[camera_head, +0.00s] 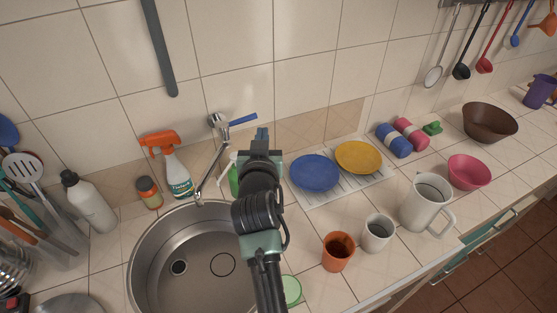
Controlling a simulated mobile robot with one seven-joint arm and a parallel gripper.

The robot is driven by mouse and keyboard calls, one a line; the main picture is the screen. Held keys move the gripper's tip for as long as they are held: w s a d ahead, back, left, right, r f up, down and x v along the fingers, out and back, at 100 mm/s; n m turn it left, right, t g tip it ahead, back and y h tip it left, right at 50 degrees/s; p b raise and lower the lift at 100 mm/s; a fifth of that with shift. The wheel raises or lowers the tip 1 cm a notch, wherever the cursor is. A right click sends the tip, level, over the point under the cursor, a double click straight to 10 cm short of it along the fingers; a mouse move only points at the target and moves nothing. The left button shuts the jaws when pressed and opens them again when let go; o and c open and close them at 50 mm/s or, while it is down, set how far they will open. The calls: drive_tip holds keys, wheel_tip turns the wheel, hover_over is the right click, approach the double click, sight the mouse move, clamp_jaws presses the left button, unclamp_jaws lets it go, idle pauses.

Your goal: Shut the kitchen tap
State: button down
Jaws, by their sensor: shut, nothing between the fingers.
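The kitchen tap (212,165) stands at the back of the round steel sink (137,262), its spout slanting down over the basin. Its blue lever (243,119) sticks out to the right from the top of the tap body. My gripper (263,134) is shut and empty, just right of and slightly below the lever's tip in the picture. I cannot tell whether it touches the lever. No water stream can be made out at the spout. My arm hides part of the sink's right side.
An orange-topped spray bottle (176,174) and a brown jar (149,193) stand left of the tap. A green bottle (234,181) is close beside my gripper. Blue (315,173) and yellow (358,157) plates lie on a rack to the right. The tiled wall is close behind.

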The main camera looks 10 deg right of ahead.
drive_tip(key=shift+s+d+b, duration=0.85)
drive_tip(key=shift+s+d, duration=0.25)
drive_tip(key=shift+s, duration=2.2)
drive_tip(key=s+a+r+t, duration=0.1)
drive_tip(key=r+t, duration=0.1)
drive_tip(key=r, duration=0.7)
drive_tip(key=s+a+r+n+t, duration=0.1)
drive_tip(key=s+r+t, duration=0.1)
drive_tip(key=r, duration=0.6)
drive_tip(key=s+a+r+t, duration=0.1)
drive_tip(key=r+t, duration=0.1)
drive_tip(key=r, duration=0.7)
drive_tip(key=s+a+r+t+y, duration=0.1)
drive_tip(key=s+r+t, duration=0.4)
drive_tip(key=s+r, duration=0.8)
wheel_tip(320, 180, up, 4)
drive_tip(key=shift+f+t, duration=0.1)
drive_tip(key=shift+t, duration=0.2)
drive_tip(key=shift+s+a, duration=0.1)
